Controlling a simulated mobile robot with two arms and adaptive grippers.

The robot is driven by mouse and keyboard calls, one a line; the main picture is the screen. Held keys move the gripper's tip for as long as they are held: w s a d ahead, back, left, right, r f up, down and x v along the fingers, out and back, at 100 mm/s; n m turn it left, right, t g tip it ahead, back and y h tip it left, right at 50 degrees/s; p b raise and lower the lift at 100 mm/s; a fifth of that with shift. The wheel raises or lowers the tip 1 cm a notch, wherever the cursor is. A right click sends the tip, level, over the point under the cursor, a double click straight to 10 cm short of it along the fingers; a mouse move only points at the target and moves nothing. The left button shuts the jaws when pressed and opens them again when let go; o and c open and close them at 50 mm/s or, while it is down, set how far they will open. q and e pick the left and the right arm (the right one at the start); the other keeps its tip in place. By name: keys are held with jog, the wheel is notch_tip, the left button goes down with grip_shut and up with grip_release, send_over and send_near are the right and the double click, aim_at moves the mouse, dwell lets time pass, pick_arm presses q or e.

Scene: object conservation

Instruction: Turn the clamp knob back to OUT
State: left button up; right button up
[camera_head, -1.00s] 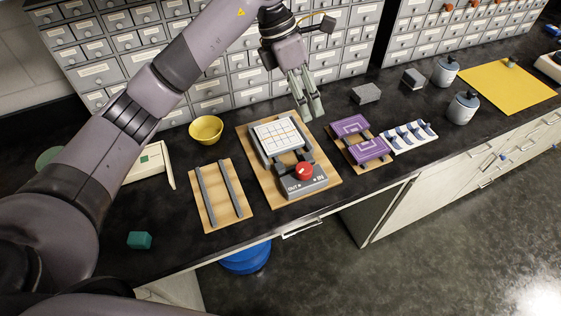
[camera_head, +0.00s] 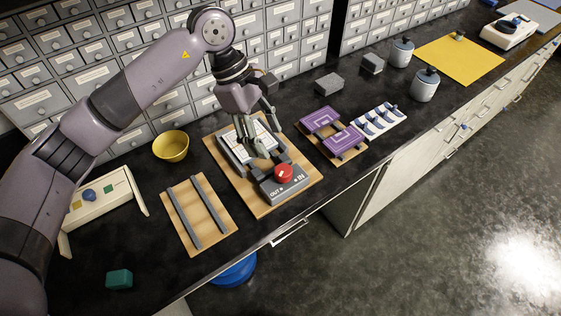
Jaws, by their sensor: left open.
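The red clamp knob (camera_head: 284,172) sits on a grey block marked OUT on the left and IN on the right. Which mark the knob points to is too small to tell. The block is at the front of a clamp fixture with a white gridded plate (camera_head: 236,146), on a wooden board (camera_head: 284,200). My left gripper (camera_head: 261,150) is open and hangs over the plate, just behind and left of the knob. It covers part of the plate, and I cannot tell if it touches anything. My right gripper is not in view.
A wooden board with two grey rails (camera_head: 197,212) and a yellow bowl (camera_head: 171,146) lie left. Purple plates (camera_head: 342,138) and a white rack (camera_head: 379,120) lie right. A teal block (camera_head: 119,279) is at front left. Drawer cabinets stand behind.

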aim_at(282, 169)
pick_arm(q)
jog(key=p+x, duration=0.2)
jog(key=x, duration=0.8)
jog(key=shift+a, duration=0.1)
jog(key=c, duration=1.2)
jog(key=shift+o, duration=0.2)
jog(key=n+b, duration=0.1)
jog(key=n+t+b, duration=0.1)
jog(key=b, duration=0.1)
jog(key=shift+w+f+b, duration=0.1)
jog(key=shift+f+b, duration=0.15)
jog(key=shift+b, duration=0.05)
jog(key=shift+r+n+b, duration=0.15)
jog(key=shift+n+b, duration=0.35)
jog(key=shift+b, duration=0.1)
jog(key=shift+r, duration=0.2)
jog(key=o, duration=1.2)
jog(key=shift+c, duration=0.2)
